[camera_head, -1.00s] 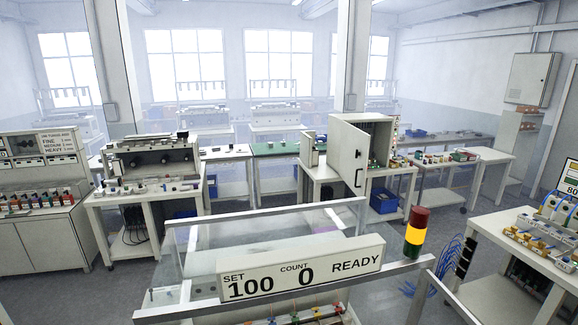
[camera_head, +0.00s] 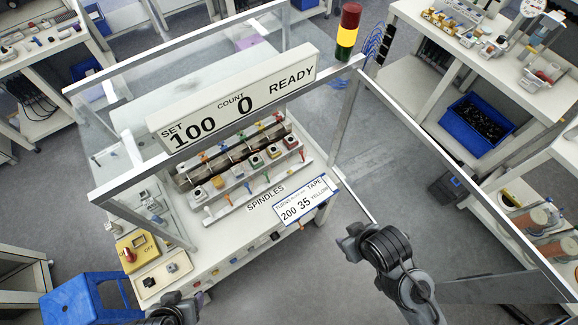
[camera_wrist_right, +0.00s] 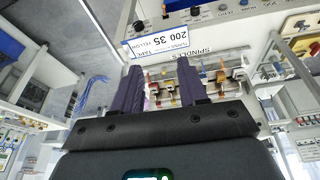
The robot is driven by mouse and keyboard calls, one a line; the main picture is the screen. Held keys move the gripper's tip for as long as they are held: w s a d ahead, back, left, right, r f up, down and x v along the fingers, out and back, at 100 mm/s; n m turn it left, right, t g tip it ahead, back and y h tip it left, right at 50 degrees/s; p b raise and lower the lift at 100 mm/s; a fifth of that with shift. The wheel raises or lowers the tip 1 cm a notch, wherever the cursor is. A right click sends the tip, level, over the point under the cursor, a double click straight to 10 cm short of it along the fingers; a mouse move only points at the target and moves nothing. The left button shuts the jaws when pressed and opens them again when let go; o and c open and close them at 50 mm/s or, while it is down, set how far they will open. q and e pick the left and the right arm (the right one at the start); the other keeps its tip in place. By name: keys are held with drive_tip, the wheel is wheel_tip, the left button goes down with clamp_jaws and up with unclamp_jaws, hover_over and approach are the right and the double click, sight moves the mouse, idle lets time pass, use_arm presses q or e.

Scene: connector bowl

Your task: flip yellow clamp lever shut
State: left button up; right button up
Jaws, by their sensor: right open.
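A row of small spindle clamps with coloured levers runs across the machine (camera_head: 262,205) in the head view. A yellow-toned clamp (camera_head: 224,181) sits near the left of the row; its lever is too small to tell whether it stands up or lies down. My right gripper (camera_head: 350,240) is in front and right of the machine, apart from the clamps. In the right wrist view my right gripper (camera_wrist_right: 157,78) is open and empty, with the clamp row beyond its fingers. Part of my left arm shows at the bottom edge; its jaw state is unclear.
A tilted display panel (camera_head: 236,102) and clear guard with a metal frame (camera_head: 200,75) stand above and behind the clamps. A yellow control box (camera_head: 136,252) and blue stool (camera_head: 85,298) are at left.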

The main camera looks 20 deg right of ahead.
drive_tip(key=shift+s+d+f, duration=0.15)
drive_tip(key=shift+s+f, duration=0.15)
drive_tip(key=shift+s, duration=0.3)
drive_tip(key=shift+w, duration=0.1)
drive_tip(key=shift+c, duration=0.3)
